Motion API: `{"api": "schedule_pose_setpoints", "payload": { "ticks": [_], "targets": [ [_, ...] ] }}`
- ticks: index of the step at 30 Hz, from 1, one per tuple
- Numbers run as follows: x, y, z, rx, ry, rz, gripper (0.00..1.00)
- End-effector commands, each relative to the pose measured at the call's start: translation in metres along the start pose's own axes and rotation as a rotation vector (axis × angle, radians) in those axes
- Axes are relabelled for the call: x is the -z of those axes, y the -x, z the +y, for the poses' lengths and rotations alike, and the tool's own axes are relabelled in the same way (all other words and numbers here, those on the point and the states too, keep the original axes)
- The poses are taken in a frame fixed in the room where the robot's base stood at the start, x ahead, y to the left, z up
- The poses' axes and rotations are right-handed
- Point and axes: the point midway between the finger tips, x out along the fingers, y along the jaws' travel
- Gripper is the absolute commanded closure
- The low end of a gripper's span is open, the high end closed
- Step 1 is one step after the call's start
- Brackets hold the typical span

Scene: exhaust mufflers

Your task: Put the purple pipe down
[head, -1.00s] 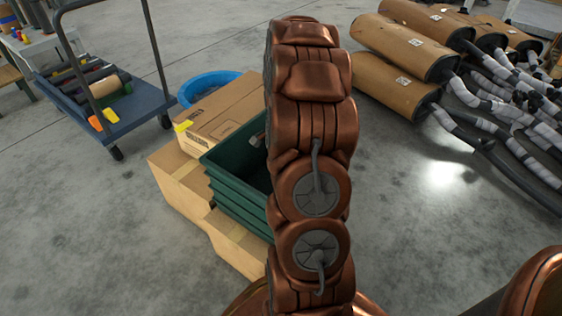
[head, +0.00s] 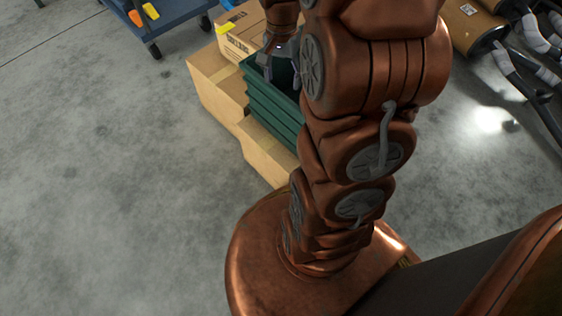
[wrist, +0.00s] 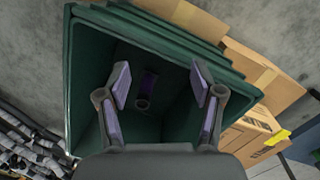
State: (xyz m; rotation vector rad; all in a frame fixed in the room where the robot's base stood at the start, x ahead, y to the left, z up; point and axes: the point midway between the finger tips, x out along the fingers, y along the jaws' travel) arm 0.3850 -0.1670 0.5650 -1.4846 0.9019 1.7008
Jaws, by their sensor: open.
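A purple pipe (wrist: 148,84) with a dark ring-shaped end lies inside the green bin (wrist: 84,75) in the wrist view. It is small and in shadow, away from the fingers. My gripper (wrist: 162,82) is open, its two fingers with light purple pads spread wide over the bin, with nothing between them. In the head view my gripper (head: 281,62) hangs at the mouth of the green bin (head: 270,108), partly hidden by my arm. The pipe cannot be seen in the head view.
Cardboard boxes (head: 216,88) stand beside and under the green bin. A blue cart (head: 180,18) is at the upper left. Wrapped mufflers (head: 470,28) and pipes lie at the upper right. The grey floor at the left is clear.

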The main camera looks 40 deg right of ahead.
Motion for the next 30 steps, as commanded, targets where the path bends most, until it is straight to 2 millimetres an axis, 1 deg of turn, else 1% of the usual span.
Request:
{"api": "schedule_pose_setpoints", "payload": {
  "ticks": [1, 6, 8, 9, 12, 15, 18, 22, 25, 30],
  "targets": [
    [-0.023, 0.004, -0.002, -0.010, 0.076, -0.007, 0.34],
    [-0.091, 0.012, 0.005, -0.047, 0.320, -0.043, 0.34],
    [-0.113, 0.014, 0.010, -0.060, 0.405, -0.054, 0.34],
    [-0.128, 0.015, 0.015, -0.068, 0.462, -0.061, 0.34],
    [-0.163, 0.015, 0.028, -0.090, 0.603, -0.086, 0.34],
    [-0.195, 0.013, 0.045, -0.112, 0.739, -0.113, 0.34],
    [-0.220, 0.012, 0.061, -0.128, 0.857, -0.132, 0.34],
    [-0.242, 0.009, 0.080, -0.145, 0.968, -0.157, 0.34],
    [-0.251, 0.007, 0.088, -0.153, 1.016, -0.171, 0.34],
    [-0.255, 0.006, 0.092, -0.156, 1.038, -0.177, 0.34]
  ]
}}
